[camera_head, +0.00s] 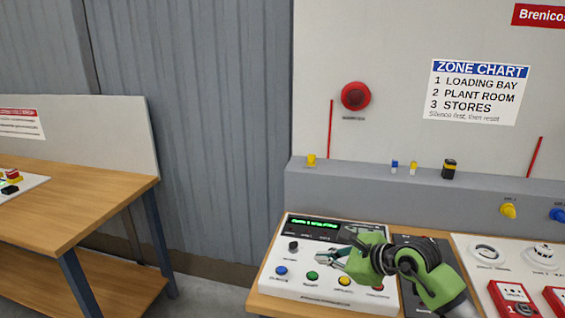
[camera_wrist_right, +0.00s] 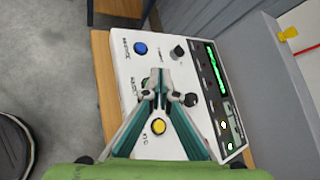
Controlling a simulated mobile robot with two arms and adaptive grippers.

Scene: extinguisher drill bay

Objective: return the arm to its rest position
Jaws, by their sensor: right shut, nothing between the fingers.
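My right gripper (camera_head: 338,258) is over the white control panel (camera_head: 270,283) on the wooden bench. It is shut and empty. In the right wrist view its fingertips (camera_wrist_right: 156,88) meet above the panel (camera_wrist_right: 128,68), close to the green button, which they partly cover. Whether they touch the panel cannot be told. The panel has a blue button (camera_head: 281,271), a green button (camera_head: 312,275), a yellow button (camera_head: 344,281), a red button partly hidden by the gripper, a black knob (camera_head: 293,246) and a lit green display (camera_head: 313,222). My left gripper is not in view.
A grey ledge (camera_head: 380,186) with small coloured parts runs behind the bench. A red round alarm (camera_head: 355,96) and a zone chart (camera_head: 475,92) are on the wall. Red boxes (camera_head: 512,298) stand at right. Another wooden table (camera_head: 90,190) stands at left, with a floor gap between.

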